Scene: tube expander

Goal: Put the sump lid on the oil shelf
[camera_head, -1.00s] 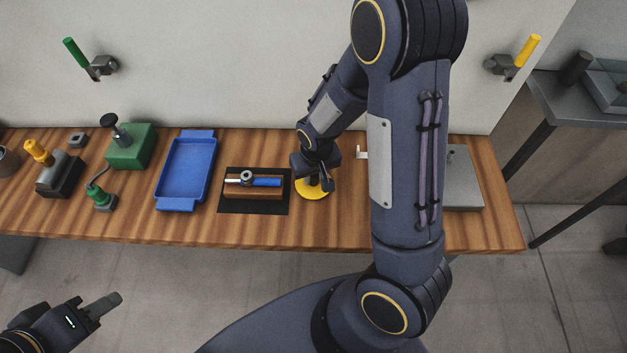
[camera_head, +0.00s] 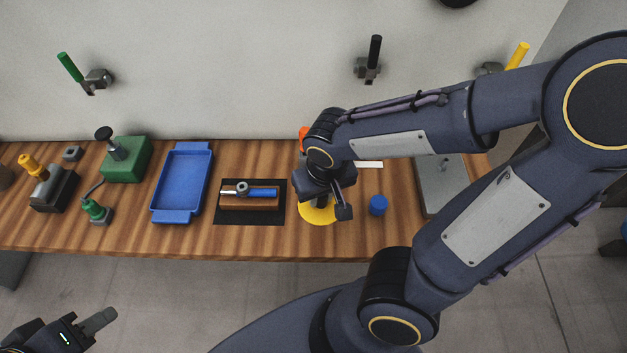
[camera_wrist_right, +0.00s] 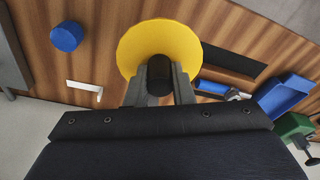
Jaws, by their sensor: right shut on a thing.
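The sump lid, which I take to be the yellow disc (camera_head: 311,216) with a dark knob, is at the middle of the bench. My right gripper (camera_head: 326,204) is over it, pointing down. In the right wrist view, its fingers (camera_wrist_right: 160,82) are shut on the knob, and the yellow disc (camera_wrist_right: 158,38) spreads beyond them. I cannot tell whether the disc touches the bench. My left gripper (camera_head: 98,321) is low at the left, away from the bench; its opening is unclear. I cannot identify the oil shelf for certain.
A black mat (camera_head: 248,217) with a blue-handled tool lies left of the disc, then a blue tray (camera_head: 180,182) and a green box (camera_head: 126,160). A blue cap (camera_head: 378,204) and a grey plate (camera_head: 432,190) are to the right. Coloured handles are on the wall.

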